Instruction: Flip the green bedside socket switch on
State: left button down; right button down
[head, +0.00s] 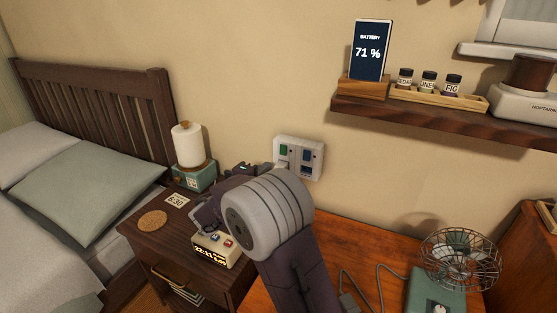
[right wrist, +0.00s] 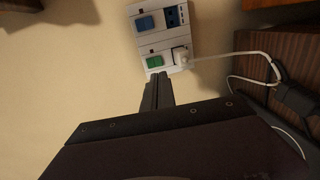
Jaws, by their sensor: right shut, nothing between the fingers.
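The white double socket plate (head: 313,160) is on the wall above the desk. Its green switch (head: 284,149) is on the left half and a blue switch (head: 307,155) is on the right half. In the right wrist view the green switch (right wrist: 154,61) lies just beyond my right gripper's fingertips (right wrist: 158,77). The fingers are closed together and empty. Whether they touch the switch or plate I cannot tell. In the head view my right gripper (head: 243,170) is partly hidden by its wrist. Which way the green switch is tilted is unclear. My left gripper is out of view.
A white plug (right wrist: 181,56) with a cable sits beside the green switch. A nightstand (head: 143,231) holds a lamp (head: 188,146) and a clock (head: 215,249). A wall shelf (head: 430,116) hangs at upper right. A wire fan (head: 460,259) stands on the desk.

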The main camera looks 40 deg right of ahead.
aim_at(283, 154)
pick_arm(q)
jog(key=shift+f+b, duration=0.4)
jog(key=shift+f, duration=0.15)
pick_arm(e)
jog(key=x, duration=0.9)
jog(key=shift+w+d, duration=0.2)
jog(key=shift+d, duration=0.15)
